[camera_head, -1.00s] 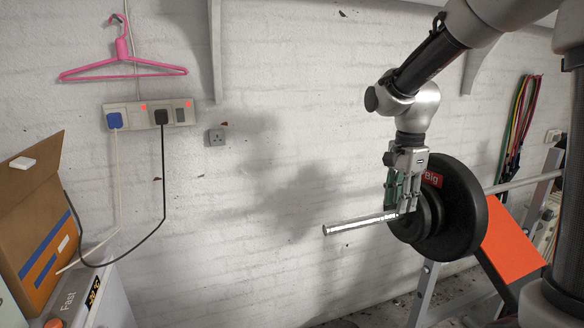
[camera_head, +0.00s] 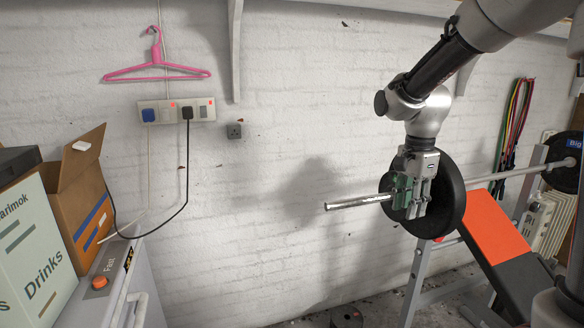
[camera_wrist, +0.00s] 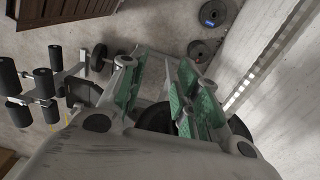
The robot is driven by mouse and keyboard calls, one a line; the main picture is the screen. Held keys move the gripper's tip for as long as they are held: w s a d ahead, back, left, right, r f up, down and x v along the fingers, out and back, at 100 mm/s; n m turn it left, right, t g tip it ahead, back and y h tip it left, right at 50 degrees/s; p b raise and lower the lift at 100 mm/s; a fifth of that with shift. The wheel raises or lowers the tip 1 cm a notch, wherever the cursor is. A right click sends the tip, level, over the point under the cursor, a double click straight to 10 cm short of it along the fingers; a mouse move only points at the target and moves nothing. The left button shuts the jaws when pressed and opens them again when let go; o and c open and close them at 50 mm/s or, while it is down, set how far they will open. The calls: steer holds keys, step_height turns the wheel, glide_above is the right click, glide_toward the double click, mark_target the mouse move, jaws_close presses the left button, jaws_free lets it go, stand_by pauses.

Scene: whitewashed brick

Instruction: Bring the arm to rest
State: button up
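My gripper (camera_head: 412,212) hangs fingers-down from my arm on the right of the head view. It appears in front of the black weight plate (camera_head: 454,206) and the silver bar end (camera_head: 350,203) of a barbell. I cannot tell whether it touches them. In the wrist view my gripper (camera_wrist: 155,95) shows its two green-padded fingers spread apart, with floor visible between them. Nothing is held. A dark round plate lies behind the fingers in that view, partly hidden.
An orange-and-black bench (camera_head: 495,223) stands at the right. A white appliance (camera_head: 135,285) with boxes (camera_head: 82,205) is at the left. A pink hanger (camera_head: 157,70) and sockets (camera_head: 177,111) are on the wall. Loose plates (camera_wrist: 212,13) lie on the floor.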

steer(key=s+d+r+n+t, duration=0.1)
steer(key=s+d+r+n, duration=0.1)
steer(key=s+n, duration=0.2)
steer(key=s+d+r+n+t, duration=0.2)
steer(key=s+n, duration=0.3)
steer(key=s, duration=0.5)
steer(key=s+d+r+n+t, duration=0.1)
steer(key=s+d+r+n, duration=0.2)
steer(key=s, duration=0.4)
steer(key=shift+d+n, duration=0.6)
steer(key=shift+n, duration=0.4)
steer(key=shift+w+a, duration=0.1)
